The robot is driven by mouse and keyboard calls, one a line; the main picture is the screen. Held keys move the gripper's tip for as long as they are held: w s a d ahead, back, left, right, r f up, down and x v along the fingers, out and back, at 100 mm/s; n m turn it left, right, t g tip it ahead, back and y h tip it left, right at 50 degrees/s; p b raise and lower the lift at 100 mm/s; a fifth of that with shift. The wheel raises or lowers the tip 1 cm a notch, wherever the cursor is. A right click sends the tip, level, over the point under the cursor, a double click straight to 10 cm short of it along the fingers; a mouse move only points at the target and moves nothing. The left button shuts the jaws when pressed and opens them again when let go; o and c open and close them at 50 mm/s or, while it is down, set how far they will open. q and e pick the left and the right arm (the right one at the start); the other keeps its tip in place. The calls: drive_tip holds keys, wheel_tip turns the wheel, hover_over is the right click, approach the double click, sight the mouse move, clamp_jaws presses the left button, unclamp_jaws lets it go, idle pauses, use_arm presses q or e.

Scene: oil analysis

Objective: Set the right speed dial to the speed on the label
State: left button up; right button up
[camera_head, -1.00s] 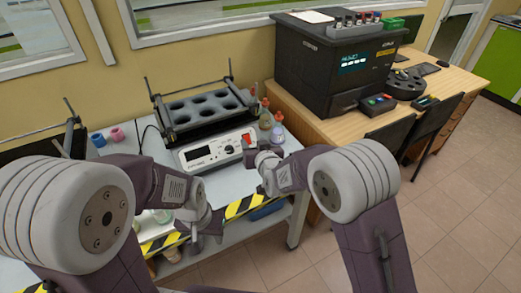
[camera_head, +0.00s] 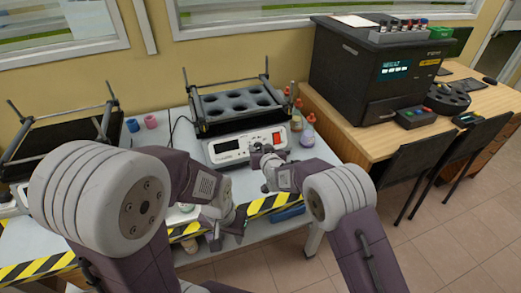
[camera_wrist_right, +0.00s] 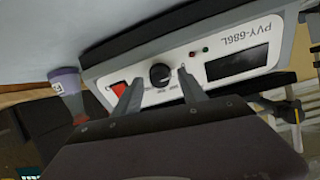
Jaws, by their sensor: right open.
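The right shaker's control panel (camera_head: 228,150) faces me in the head view. In the right wrist view the panel (camera_wrist_right: 210,62) appears upside down, with a black round dial (camera_wrist_right: 160,74), a red switch (camera_wrist_right: 119,88) and a dark display (camera_wrist_right: 237,63). My right gripper (camera_head: 258,152) is open in front of the panel. In the right wrist view its fingertips (camera_wrist_right: 160,76) appear on either side of the dial; contact cannot be told. My left gripper (camera_head: 230,225) hangs low near the striped table edge; its jaw state is unclear. The dial setting is too small to read.
Behind the panel is a rack with round holes (camera_head: 240,101). Small flasks (camera_head: 307,133) stand right of it, one also close in the wrist view (camera_wrist_right: 66,84). Another shaker (camera_head: 62,140) stands left. A black analyzer (camera_head: 370,65) stands on the wooden desk.

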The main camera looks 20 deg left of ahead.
drive_tip(key=shift+w+a, duration=0.1)
clamp_jaws()
